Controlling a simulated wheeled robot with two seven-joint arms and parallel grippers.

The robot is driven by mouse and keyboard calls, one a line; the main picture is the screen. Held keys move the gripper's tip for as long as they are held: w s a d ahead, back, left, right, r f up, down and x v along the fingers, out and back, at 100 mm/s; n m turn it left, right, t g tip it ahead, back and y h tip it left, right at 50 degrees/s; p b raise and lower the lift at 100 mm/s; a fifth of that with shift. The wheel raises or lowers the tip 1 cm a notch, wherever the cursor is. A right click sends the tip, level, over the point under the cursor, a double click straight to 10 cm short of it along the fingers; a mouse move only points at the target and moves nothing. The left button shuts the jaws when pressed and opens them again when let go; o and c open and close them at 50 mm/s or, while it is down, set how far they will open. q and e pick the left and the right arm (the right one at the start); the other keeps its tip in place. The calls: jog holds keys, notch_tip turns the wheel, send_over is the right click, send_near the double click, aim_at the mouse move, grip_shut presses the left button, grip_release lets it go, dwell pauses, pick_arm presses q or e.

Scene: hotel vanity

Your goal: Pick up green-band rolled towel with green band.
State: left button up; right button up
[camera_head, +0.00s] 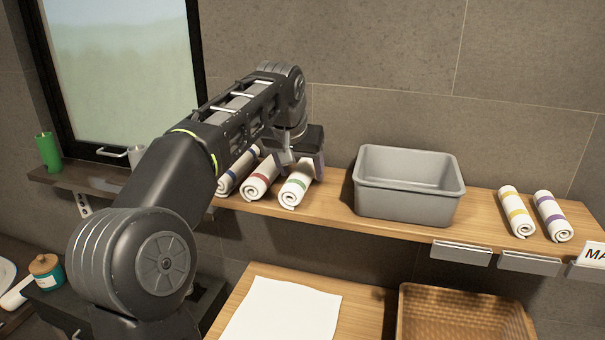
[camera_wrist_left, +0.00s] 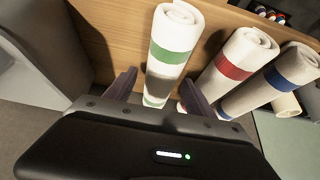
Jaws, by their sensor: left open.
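The green-band rolled towel (camera_head: 298,184) lies on the wooden shelf, the rightmost of three rolls left of the grey bin. In the left wrist view the same towel (camera_wrist_left: 172,50) extends between the two fingers, its green band in front of them. My left gripper (camera_head: 302,160) is open over the towel's far part, one finger on each side; in the wrist view its fingers (camera_wrist_left: 158,92) stand apart from the roll. Whether they touch it is hard to tell. My right gripper is not in view.
A red-band towel (camera_head: 261,180) and a blue-band towel (camera_head: 238,172) lie close on the left. The grey bin (camera_head: 408,200) stands to the right. Yellow-band (camera_head: 516,212) and purple-band (camera_head: 552,216) towels lie farther right. A wicker basket (camera_head: 462,310) sits below the wooden shelf (camera_head: 480,238).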

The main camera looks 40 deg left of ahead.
pick_arm(q)
jog(key=shift+w+f, duration=0.25)
jog(key=shift+f, duration=0.1)
dwell(0.3)
jog(key=c, duration=1.2)
jog(key=shift+s+r, duration=0.1)
